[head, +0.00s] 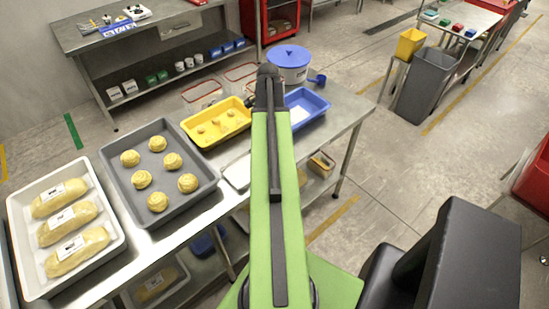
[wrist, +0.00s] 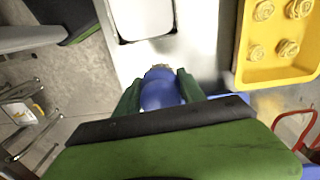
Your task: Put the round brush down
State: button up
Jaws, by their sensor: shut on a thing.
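In the wrist view, the round brush (wrist: 160,92) is a rounded blue body with a small tan tip, which looks like bristles. My gripper (wrist: 159,82) has its two dark green fingers shut on the sides of the brush. The brush is over or near the steel table top (wrist: 205,45); I cannot tell whether it touches it. In the head view my arm hides the gripper and the brush.
The yellow tray (head: 238,125) with dough pieces, blue tray (head: 322,108) and small white tray (head: 232,180) lie near my arm. The grey tray (head: 207,189) and white loaf tray (head: 114,250) fill the left. A blue-lidded tub (head: 290,72) stands behind. Little bare table shows.

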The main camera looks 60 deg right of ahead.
jog(key=s+d+r+m+p, duration=0.1)
jog(key=s+d+m, duration=0.15)
jog(key=s, duration=0.35)
jog(key=s+d+r+m, duration=0.1)
jog(key=s+d, duration=0.3)
jog(key=s, duration=0.2)
jog(key=w+a+f+b, duration=0.2)
jog(key=w, duration=0.1)
jog(key=w+a+f+b, duration=0.2)
jog(key=a+f, duration=0.1)
jog(key=w+a+f+b, duration=0.2)
jog(key=w, duration=0.1)
jog(key=shift+w+a+f+b, duration=0.15)
jog(key=shift+w+a+b, duration=0.15)
jog(key=shift+a, duration=0.1)
notch_tip(320, 180, down, 4)
jog(key=b, duration=0.4)
jog(key=shift+f, duration=0.2)
jog(key=shift+r, duration=0.25)
jog(key=shift+f, duration=0.2)
jog(key=o, duration=1.5)
jog(key=shift+c, duration=0.2)
jog(key=shift+r, duration=0.1)
